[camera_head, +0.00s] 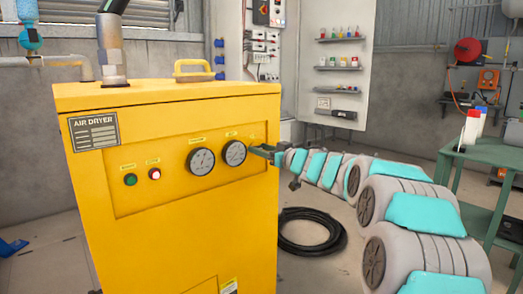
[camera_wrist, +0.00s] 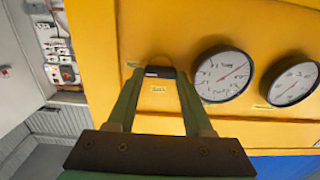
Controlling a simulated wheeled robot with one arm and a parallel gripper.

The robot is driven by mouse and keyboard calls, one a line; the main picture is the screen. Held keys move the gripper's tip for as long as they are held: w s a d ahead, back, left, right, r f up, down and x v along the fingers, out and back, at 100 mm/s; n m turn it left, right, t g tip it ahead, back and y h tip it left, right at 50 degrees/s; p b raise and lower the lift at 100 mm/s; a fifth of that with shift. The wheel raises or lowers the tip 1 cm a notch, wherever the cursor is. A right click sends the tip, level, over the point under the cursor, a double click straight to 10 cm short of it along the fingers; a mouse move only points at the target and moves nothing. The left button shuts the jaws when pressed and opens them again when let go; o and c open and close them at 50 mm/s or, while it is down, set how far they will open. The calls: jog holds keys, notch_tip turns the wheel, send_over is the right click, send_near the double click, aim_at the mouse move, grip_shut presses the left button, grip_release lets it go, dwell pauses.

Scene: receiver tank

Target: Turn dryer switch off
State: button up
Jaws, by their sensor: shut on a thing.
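The yellow air dryer (camera_head: 180,245) stands at the left of the head view, with its nameplate (camera_head: 94,132) at the upper left of the front. My gripper (camera_head: 258,149) reaches in from the right to the right end of its control panel. In the wrist view my gripper (camera_wrist: 160,76) has its green fingertips close together, shut on a small dark switch (camera_wrist: 160,71) on the yellow panel. A small label shows between the fingers. In the head view the fingers hide the switch, and I cannot read its position.
Two round gauges (camera_head: 201,161) (camera_head: 234,153), a green button (camera_head: 130,180) and a red-lit one (camera_head: 154,174) sit left of my gripper. A black hose coil (camera_head: 312,231) lies on the floor. A green table (camera_head: 485,158) stands at the right.

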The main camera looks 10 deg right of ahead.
grip_shut()
jog(key=shift+n, duration=0.4)
jog(key=n+b, duration=0.2)
jog(key=n, duration=0.3)
jog(key=n+b, duration=0.2)
jog(key=n, duration=0.4)
jog(key=n+b, duration=0.1)
jog(key=n, duration=0.5)
jog(key=shift+s+a+f+b, duration=0.1)
jog(key=shift+a+f+b, duration=0.1)
jog(key=shift+f+b, duration=0.2)
jog(key=shift+r, duration=0.1)
